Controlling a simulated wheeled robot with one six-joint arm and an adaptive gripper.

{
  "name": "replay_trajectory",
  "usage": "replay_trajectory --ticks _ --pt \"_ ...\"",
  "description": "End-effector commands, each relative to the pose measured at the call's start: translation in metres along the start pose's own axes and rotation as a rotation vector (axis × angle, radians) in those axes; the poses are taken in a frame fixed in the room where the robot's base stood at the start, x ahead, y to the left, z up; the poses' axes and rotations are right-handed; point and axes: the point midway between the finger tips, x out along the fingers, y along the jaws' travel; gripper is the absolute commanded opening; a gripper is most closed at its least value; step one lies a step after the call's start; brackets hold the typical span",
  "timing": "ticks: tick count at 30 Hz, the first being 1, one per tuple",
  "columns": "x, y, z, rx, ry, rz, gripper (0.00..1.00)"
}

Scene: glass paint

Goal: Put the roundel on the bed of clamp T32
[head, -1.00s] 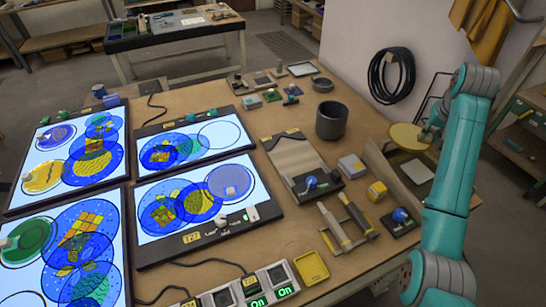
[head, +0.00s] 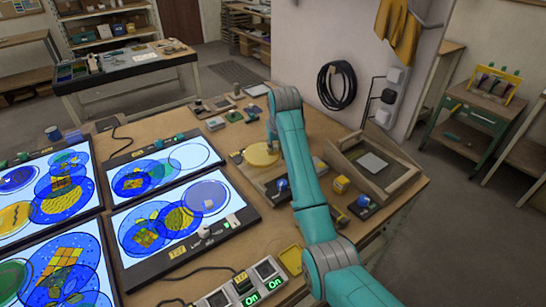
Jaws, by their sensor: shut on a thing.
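A round amber-yellow roundel (head: 261,154) is at the end of my arm in the head view. My gripper (head: 271,142) is shut on it near its far edge; the fingers are small and partly hidden by my arm. The roundel is over the far end of a clamp with a blue knob (head: 282,186), and it covers much of that clamp's bed. I cannot tell whether it touches the bed. A yellow label (head: 237,157) shows at its left, too small to read. A second blue-knobbed clamp (head: 364,202) stands farther right.
A wooden tray (head: 410,181) stands at the table's right edge. Light tables (head: 251,211) with coloured glass discs fill the left. A yellow tray (head: 291,260) and switch boxes (head: 243,287) lie in front. Small yellow and grey blocks (head: 340,184) sit beside the clamps.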

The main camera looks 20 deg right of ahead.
Motion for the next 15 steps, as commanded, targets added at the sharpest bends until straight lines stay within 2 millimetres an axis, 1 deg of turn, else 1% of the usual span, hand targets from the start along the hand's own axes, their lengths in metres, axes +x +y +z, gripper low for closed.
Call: replay_trajectory --ticks 5,12,15 --pt "0.011 0.0 0.004 0.0 0.0 0.0 0.0" --pt "0.037 0.0 0.016 0.0 0.0 0.0 0.0" --pt "0.04 0.0 0.016 0.0 0.002 0.0 0.0"
